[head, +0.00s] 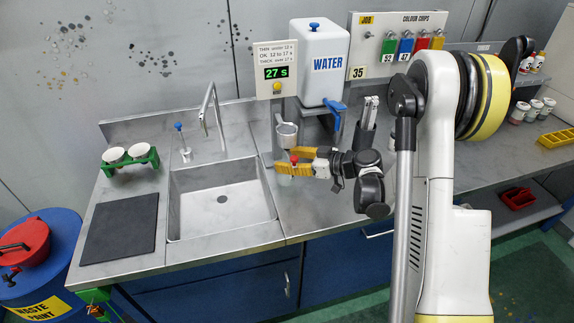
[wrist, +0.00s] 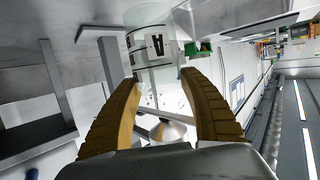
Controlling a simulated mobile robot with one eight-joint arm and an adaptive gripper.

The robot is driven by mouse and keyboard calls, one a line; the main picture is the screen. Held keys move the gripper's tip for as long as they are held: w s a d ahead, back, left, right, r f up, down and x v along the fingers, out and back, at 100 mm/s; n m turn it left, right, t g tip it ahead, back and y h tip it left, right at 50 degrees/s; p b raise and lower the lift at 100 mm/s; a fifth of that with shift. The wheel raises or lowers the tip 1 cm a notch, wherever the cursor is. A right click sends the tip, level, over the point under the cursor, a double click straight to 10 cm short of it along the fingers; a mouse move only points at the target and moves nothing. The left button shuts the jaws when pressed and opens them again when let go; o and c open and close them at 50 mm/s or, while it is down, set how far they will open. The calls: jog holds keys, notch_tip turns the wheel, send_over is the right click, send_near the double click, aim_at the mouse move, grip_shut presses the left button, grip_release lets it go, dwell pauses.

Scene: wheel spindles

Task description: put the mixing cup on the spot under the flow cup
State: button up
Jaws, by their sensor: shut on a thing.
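The mixing cup is a clear cylinder with a black and white label; in the wrist view it (wrist: 154,55) stands between my two yellow fingers. My gripper (head: 283,167) is shut on it and also shows in the wrist view (wrist: 160,88). In the head view the fingers cover most of the cup. The flow cup (head: 287,130) is a grey metal cup on a stand at the right of the sink. My gripper is just below the flow cup in the picture. The spot under the flow cup is hidden behind my gripper, so I cannot tell whether the cup touches the counter.
A sign with a timer reading 27 s (head: 276,72) and a white water tank (head: 318,62) stand behind. The sink (head: 220,200) with its tap (head: 211,108) is to the left. A green rack (head: 131,160) holds white cups. A dark mat (head: 120,228) lies on the left counter.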

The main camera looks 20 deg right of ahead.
jog(key=shift+d+f, duration=0.15)
jog(key=shift+f, duration=0.55)
jog(key=shift+f+b, duration=0.15)
jog(key=shift+b, duration=0.2)
jog(key=o, duration=1)
jog(key=shift+o, duration=0.2)
